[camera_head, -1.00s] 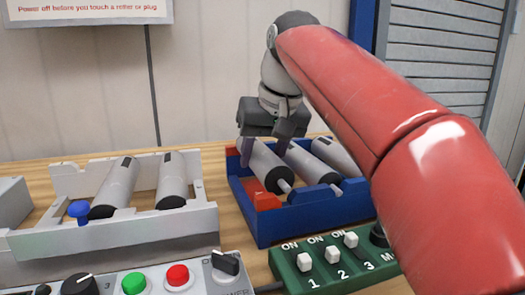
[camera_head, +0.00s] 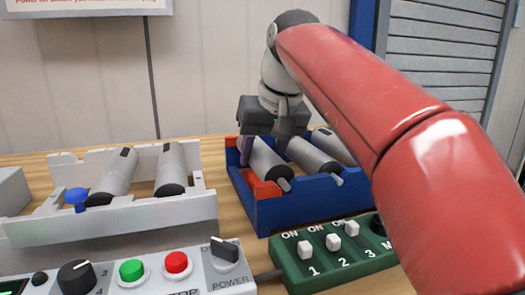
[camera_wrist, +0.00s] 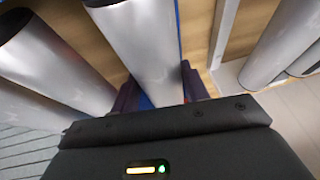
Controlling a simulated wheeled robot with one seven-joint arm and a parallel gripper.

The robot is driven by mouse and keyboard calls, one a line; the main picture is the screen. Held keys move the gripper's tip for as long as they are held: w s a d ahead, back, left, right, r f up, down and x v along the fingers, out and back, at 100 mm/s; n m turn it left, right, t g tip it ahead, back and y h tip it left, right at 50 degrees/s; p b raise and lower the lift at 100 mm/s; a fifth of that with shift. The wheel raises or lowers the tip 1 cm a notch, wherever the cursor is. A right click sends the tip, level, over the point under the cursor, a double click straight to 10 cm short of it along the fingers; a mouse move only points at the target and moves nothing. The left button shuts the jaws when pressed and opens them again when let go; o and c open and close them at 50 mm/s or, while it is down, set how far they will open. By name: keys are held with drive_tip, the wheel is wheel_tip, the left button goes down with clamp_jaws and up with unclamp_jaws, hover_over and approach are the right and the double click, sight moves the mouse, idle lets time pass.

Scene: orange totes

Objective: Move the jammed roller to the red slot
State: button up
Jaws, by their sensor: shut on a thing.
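My gripper (camera_head: 264,145) is shut on a grey roller (camera_head: 267,160), with a finger on each side of it. The roller is at the left end of the blue tray, at the red slot (camera_head: 265,189), and tilts down toward the near side with its pale shaft end showing. Whether it rests fully in the slot cannot be told. In the wrist view the held roller (camera_wrist: 145,50) runs between the dark fingers of my gripper (camera_wrist: 160,90).
The blue tray (camera_head: 300,212) also holds two rollers to the right of the held one. A grey tray (camera_head: 120,232) at left holds two rollers and a blue knob (camera_head: 76,196). A green switch box (camera_head: 330,258) and a grey control panel (camera_head: 150,277) stand in front.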

drive_tip(key=shift+f, duration=0.2)
idle(0.6)
drive_tip(key=o, duration=1.3)
drive_tip(key=shift+o, duration=0.2)
drive_tip(key=p+v, duration=0.2)
drive_tip(key=v, duration=0.4)
drive_tip(key=shift+s+d+r, duration=0.1)
drive_tip(key=shift+r, duration=0.3)
drive_tip(key=shift+s+d+r, duration=0.1)
drive_tip(key=shift+s+r, duration=0.1)
drive_tip(key=shift+r, duration=0.25)
drive_tip(key=shift+s, duration=0.1)
